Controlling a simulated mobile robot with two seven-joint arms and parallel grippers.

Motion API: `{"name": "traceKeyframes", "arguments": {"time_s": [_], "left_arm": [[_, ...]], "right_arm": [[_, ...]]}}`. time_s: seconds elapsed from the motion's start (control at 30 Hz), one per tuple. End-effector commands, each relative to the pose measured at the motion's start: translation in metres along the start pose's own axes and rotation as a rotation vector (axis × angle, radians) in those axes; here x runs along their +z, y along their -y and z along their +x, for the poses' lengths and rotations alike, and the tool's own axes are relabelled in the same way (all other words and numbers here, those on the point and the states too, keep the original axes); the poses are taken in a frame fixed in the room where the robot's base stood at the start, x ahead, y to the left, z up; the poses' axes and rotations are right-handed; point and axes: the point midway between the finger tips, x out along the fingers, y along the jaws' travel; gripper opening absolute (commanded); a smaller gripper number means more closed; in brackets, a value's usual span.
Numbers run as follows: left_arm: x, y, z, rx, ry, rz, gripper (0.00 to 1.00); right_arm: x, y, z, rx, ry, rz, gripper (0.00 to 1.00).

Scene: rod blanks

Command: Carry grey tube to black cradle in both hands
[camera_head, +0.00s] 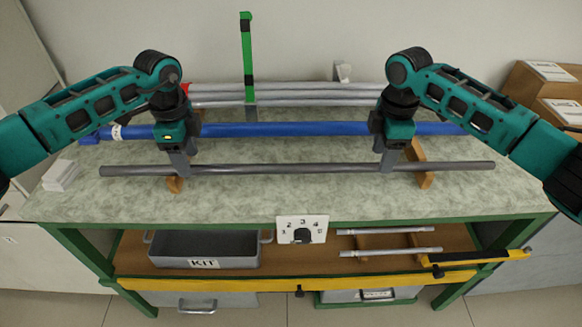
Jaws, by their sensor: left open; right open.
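A long dark grey tube (290,168) lies level along the front part of the worktop, across wooden supports (425,179) near its two ends. My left gripper (181,170) points down at the tube's left part, with its jaws open. My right gripper (387,166) points down at the tube's right part, also open. I cannot make out a black cradle for certain in this view.
A blue tube (290,129) lies behind the grey one, and several light grey tubes (300,91) lie further back by a green post (247,50). White blocks (60,176) sit at the left. A lower shelf holds a KIT bin (205,246). The front worktop strip is clear.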

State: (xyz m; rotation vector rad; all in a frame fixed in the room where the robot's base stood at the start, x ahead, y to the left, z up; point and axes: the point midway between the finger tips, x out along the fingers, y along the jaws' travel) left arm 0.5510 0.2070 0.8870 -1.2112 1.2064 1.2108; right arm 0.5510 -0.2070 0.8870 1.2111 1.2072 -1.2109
Motion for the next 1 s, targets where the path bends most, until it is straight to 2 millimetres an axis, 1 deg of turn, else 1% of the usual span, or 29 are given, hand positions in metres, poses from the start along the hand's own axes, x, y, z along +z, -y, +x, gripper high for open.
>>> {"name": "traceKeyframes", "arguments": {"time_s": [0.03, 0.1, 0.2, 0.33, 0.57, 0.67, 1.0], "left_arm": [[0.0, 0.0, 0.008, 0.001, 0.0, 0.0, 0.56], [0.0, 0.0, 0.015, 0.001, 0.0, 0.0, 0.56], [-0.001, 0.0, 0.022, -0.001, -0.001, 0.001, 0.56], [-0.001, 0.0, 0.026, 0.0, -0.001, 0.002, 0.56], [0.0, 0.0, 0.026, -0.001, -0.001, 0.001, 0.56], [0.0, 0.0, 0.026, -0.001, -0.001, 0.001, 0.48], [0.0, 0.0, 0.025, -0.001, -0.001, 0.001, 0.16]], "right_arm": [[0.0, 0.0, 0.007, -0.001, 0.0, 0.0, 0.54], [0.0, 0.0, 0.015, -0.001, 0.001, 0.0, 0.54], [0.0, 0.0, 0.022, 0.0, 0.001, -0.001, 0.54], [0.0, 0.0, 0.026, 0.001, 0.0, -0.002, 0.54], [0.0, 0.0, 0.026, 0.001, 0.0, -0.001, 0.54], [0.0, 0.0, 0.026, 0.001, 0.0, -0.001, 0.46], [0.0, 0.0, 0.026, 0.001, 0.0, -0.001, 0.14]]}}
